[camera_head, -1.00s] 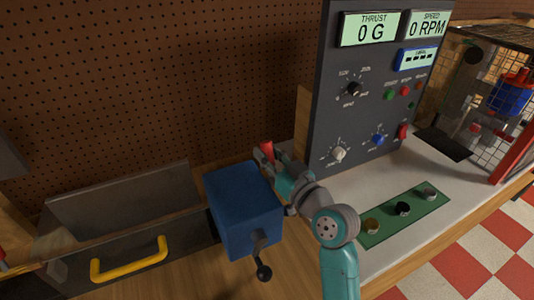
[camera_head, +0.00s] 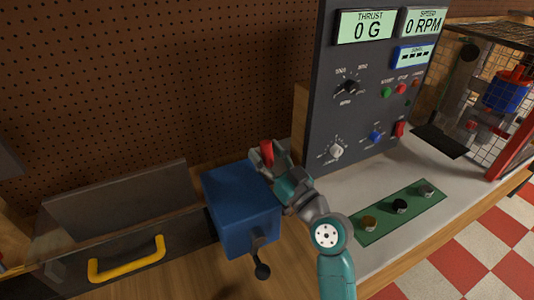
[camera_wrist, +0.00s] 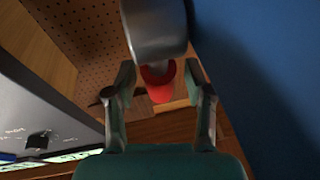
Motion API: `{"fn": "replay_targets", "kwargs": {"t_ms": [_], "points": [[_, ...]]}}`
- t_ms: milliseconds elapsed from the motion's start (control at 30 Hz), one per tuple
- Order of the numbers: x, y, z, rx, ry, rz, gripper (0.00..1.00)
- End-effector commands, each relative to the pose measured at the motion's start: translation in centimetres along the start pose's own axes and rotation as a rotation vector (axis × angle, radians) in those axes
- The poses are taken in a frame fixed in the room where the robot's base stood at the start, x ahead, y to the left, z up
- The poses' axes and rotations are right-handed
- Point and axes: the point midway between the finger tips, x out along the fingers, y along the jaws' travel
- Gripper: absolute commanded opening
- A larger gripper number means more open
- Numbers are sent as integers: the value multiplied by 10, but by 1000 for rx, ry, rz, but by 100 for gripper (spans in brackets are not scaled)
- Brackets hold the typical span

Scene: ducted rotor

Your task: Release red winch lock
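The winch is a blue box (camera_head: 240,212) with a dark crank (camera_head: 261,262) on its front. The red winch lock (camera_head: 267,153) shows as a small red handle behind the box's right rear edge. In the wrist view its red end (camera_wrist: 158,84) sits beyond a grey rounded metal part (camera_wrist: 155,28), which hides some of it. My gripper (camera_head: 268,160) is open at the box's right side. In the wrist view its fingers (camera_wrist: 160,88) stand on either side of the red end, with gaps visible. I see no contact.
A dark control panel (camera_head: 365,110) with displays, knobs and switches stands right of the arm. A green strip (camera_head: 382,222) with several knobs lies on the bench. An open drawer with a yellow handle (camera_head: 126,258) is at left. A mesh cage holds the rotor (camera_head: 508,90).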

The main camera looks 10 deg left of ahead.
Motion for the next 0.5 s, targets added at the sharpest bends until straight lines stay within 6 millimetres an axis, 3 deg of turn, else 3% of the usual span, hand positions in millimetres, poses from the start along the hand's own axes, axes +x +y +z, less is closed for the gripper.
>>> {"fn": "replay_targets", "kwargs": {"t_ms": [267, 500], "points": [[-16, 1, 0, 0, 0, 2, 54], [-63, 1, 1, 2, -2, 4, 54]]}}
